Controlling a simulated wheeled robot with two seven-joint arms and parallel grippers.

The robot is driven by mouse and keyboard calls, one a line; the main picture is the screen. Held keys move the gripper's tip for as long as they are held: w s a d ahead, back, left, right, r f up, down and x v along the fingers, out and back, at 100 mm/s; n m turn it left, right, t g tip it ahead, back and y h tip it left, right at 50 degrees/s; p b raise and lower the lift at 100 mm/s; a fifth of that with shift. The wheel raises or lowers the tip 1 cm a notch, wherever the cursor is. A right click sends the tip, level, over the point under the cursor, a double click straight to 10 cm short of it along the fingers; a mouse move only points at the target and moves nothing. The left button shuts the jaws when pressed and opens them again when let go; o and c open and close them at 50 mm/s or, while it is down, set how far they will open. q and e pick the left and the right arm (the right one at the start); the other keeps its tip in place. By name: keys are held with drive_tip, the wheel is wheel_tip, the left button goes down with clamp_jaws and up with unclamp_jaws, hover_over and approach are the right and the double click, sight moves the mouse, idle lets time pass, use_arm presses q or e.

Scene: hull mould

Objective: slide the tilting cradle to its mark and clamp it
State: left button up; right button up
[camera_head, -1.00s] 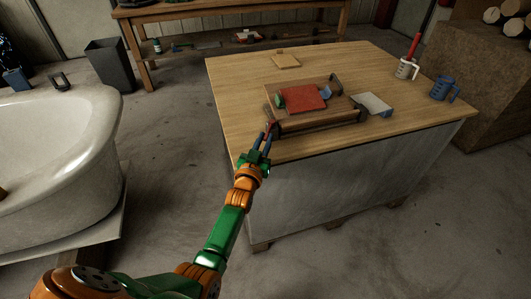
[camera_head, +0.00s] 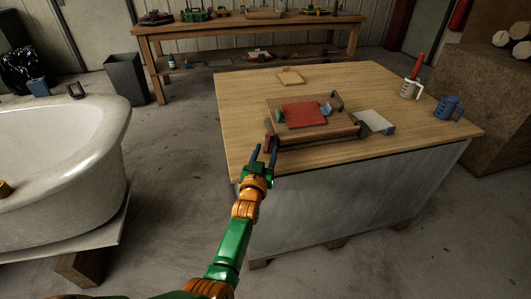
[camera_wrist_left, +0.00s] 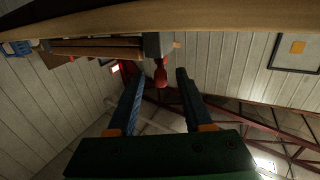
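The cradle (camera_head: 330,134) is a brown wooden frame with dark end fittings, near the front edge of the wooden table. A red block (camera_head: 303,115) lies on it. A red knob or lever (camera_head: 269,139) is at its front left corner, and the knob also shows in the left wrist view (camera_wrist_left: 160,74). My left gripper (camera_head: 265,150) is just in front of that corner, its two blue fingers apart and empty. In the left wrist view the red knob appears beyond the fingertips, roughly between them. The mark cannot be made out. My right gripper is not in view.
A white tub (camera_head: 65,140) stands at the left. Bare floor lies between.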

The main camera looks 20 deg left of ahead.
use_arm(q)
drive_tip(key=shift+s, duration=0.4)
drive_tip(key=p+v, duration=0.2)
drive_tip(key=v, duration=0.4)
drive_tip(key=shift+s, duration=0.15)
